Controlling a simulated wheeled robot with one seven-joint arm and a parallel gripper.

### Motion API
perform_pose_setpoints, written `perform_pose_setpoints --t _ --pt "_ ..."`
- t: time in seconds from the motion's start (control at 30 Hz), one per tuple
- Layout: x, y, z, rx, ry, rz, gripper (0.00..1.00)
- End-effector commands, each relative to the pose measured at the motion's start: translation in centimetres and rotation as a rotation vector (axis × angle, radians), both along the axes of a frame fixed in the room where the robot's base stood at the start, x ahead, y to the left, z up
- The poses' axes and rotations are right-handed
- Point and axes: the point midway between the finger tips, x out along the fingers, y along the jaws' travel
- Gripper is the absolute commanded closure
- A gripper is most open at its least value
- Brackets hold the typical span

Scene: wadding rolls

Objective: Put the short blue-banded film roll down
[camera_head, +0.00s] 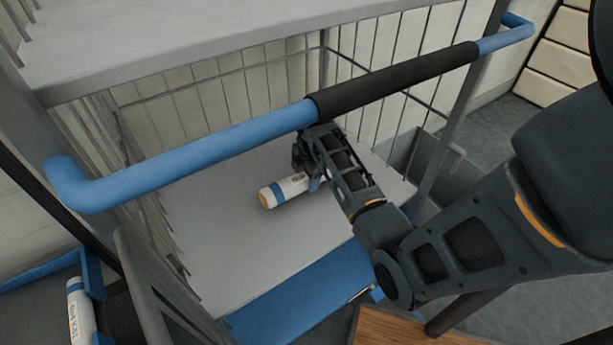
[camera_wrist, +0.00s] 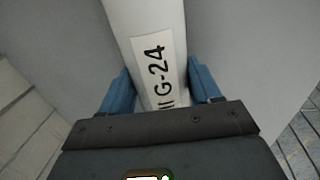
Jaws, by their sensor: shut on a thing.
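The short film roll (camera_head: 284,190) is white with a blue band near its end in the head view. It lies on its side at the grey shelf of a wire-sided cart, on or just above it; I cannot tell which. My gripper (camera_head: 312,180) is shut on the roll, reaching in under the cart's blue handle. In the wrist view the white roll (camera_wrist: 146,35) runs between the two blue fingers of my gripper (camera_wrist: 158,90), with a label reading "G-24" partly hidden by the gripper body.
The cart's blue handle with a black grip (camera_head: 395,80) crosses above my arm. An upper grey shelf (camera_head: 190,35) overhangs the back. The grey lower shelf (camera_head: 225,245) is clear in front and left of the roll. Another white roll (camera_head: 80,315) stands in a blue holder at lower left.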

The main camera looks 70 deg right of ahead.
Motion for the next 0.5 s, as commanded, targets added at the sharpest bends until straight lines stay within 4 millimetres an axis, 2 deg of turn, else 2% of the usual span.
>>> perform_pose_setpoints --t 0.4,0.43,0.5 --pt "0.05 -0.05 -0.49 -0.003 -0.002 0.001 1.00" --pt "0.01 -0.01 -0.49 -0.001 -0.001 0.000 0.34" --pt "0.01 -0.01 -0.48 -0.001 -0.001 0.000 0.28"
